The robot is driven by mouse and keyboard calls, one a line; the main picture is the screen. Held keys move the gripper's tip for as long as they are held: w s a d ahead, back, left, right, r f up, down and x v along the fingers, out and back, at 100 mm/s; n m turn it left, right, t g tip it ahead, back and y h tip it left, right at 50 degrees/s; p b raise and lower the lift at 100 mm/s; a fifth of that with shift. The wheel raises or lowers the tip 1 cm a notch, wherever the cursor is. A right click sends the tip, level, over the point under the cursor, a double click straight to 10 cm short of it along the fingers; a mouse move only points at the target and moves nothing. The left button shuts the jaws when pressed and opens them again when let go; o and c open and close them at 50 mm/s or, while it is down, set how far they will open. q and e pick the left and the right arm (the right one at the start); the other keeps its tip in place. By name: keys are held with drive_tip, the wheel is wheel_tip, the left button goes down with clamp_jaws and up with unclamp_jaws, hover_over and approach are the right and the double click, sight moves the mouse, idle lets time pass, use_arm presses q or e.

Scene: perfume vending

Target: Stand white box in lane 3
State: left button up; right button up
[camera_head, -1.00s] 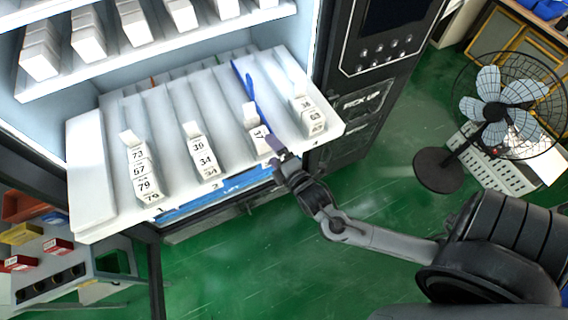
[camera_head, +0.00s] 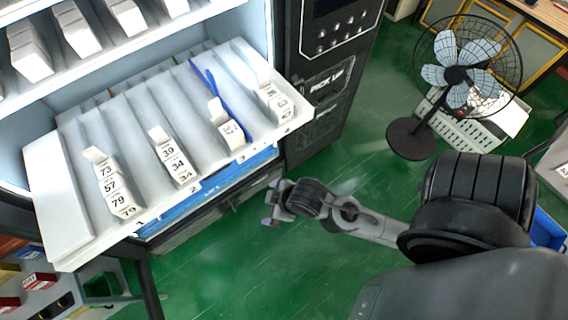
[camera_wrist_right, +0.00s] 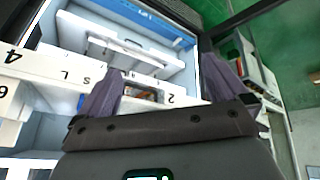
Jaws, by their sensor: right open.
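A white box (camera_head: 231,131) with a dark printed label is at the front end of lane 3 of the pulled-out white shelf (camera_head: 62,205). Whether it stands fully upright is hard to tell. My right gripper (camera_head: 270,207) is open and empty, below and in front of the shelf's front edge, apart from the box. Its two fingers also show spread in the right wrist view (camera_wrist_right: 165,92), with nothing gripped between them. My left gripper is not in view.
Lanes 1, 2 and 4 hold rows of numbered white boxes (camera_head: 172,160). A blue strip (camera_head: 208,82) lies behind the lane 3 box. A fan (camera_head: 455,75) stands at the right. Green floor (camera_head: 230,265) lies open below my right arm.

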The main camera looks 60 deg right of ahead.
drive_tip(key=s+m+g, duration=0.2)
drive_tip(key=s, duration=0.1)
drive_tip(key=shift+s, duration=0.4)
drive_tip(key=shift+r, duration=0.15)
wheel_tip(320, 180, up, 6)
drive_tip(key=p, duration=0.6)
drive_tip(key=shift+c, duration=0.2)
